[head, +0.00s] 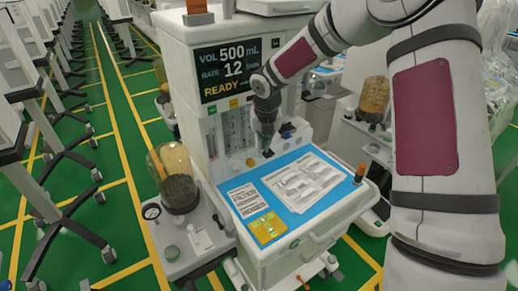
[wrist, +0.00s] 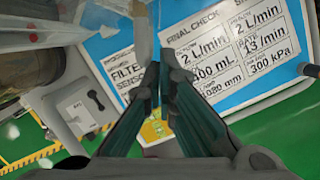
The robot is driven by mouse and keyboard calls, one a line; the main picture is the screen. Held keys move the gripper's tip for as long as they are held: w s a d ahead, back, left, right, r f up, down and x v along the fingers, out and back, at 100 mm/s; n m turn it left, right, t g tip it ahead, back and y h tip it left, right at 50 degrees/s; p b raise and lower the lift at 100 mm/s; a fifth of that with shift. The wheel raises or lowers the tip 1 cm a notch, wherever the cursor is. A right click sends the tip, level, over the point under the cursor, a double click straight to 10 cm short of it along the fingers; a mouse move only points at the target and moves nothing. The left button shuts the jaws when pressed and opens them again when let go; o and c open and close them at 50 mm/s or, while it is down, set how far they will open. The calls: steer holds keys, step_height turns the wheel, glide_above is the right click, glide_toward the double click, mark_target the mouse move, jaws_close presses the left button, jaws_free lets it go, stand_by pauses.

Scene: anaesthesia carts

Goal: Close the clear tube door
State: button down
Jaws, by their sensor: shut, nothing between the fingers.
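The clear tube door (head: 229,134) is on the cart's front, below the display, over upright flow tubes. Its edges are hard to see at this size, and I cannot tell how far it stands open. My gripper (head: 267,153) points down just right of the tubes, above the back of the blue work surface. In the wrist view my gripper (wrist: 159,68) has its fingers together with nothing between them. A translucent upright strip (wrist: 142,35) stands right beside the fingertips there, perhaps the door's edge. I cannot tell if they touch.
The blue work surface (head: 288,163) carries printed sheets (head: 306,182) and a yellow label (head: 268,229). A glass canister (head: 175,178) stands left of it. An orange-topped knob (head: 360,173) is at its right corner. Small dark knobs (head: 287,130) sit right of my gripper.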

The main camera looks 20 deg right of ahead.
steer(key=shift+w+d+b, duration=0.2)
steer(key=shift+w+d, duration=0.05)
steer(key=shift+w, duration=0.35)
steer(key=shift+w+d+b, duration=0.2)
steer(key=shift+w+d, duration=0.05)
steer(key=shift+w, duration=0.35)
